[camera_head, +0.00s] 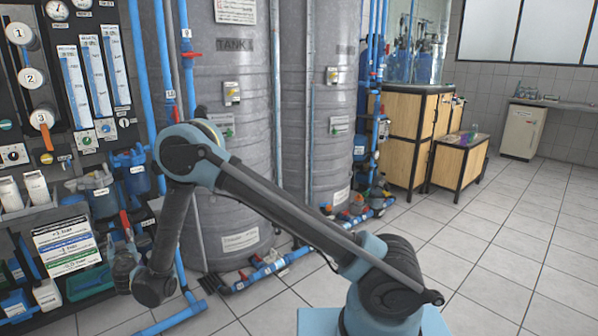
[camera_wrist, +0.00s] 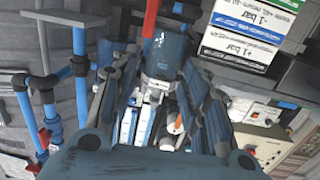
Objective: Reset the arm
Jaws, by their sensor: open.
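My arm reaches from the lower right of the head view to the osmosis rack at the left, bent at a high elbow. My gripper (camera_head: 124,262) is low in front of the rack, partly hidden by my own wrist. In the wrist view, my gripper (camera_wrist: 155,62) is open, its two dark fingers spread apart. A blue filter housing (camera_wrist: 168,55) shows between the fingers, beyond them. I cannot tell whether a finger touches it. Nothing is visibly held.
The rack carries numbered valves (camera_head: 31,77) and a pressure label sign (camera_head: 65,243), which also shows in the wrist view (camera_wrist: 248,30). Blue pipes (camera_head: 272,268) run along the floor before two grey tanks (camera_head: 238,150). Tiled floor (camera_head: 500,240) at the right is clear.

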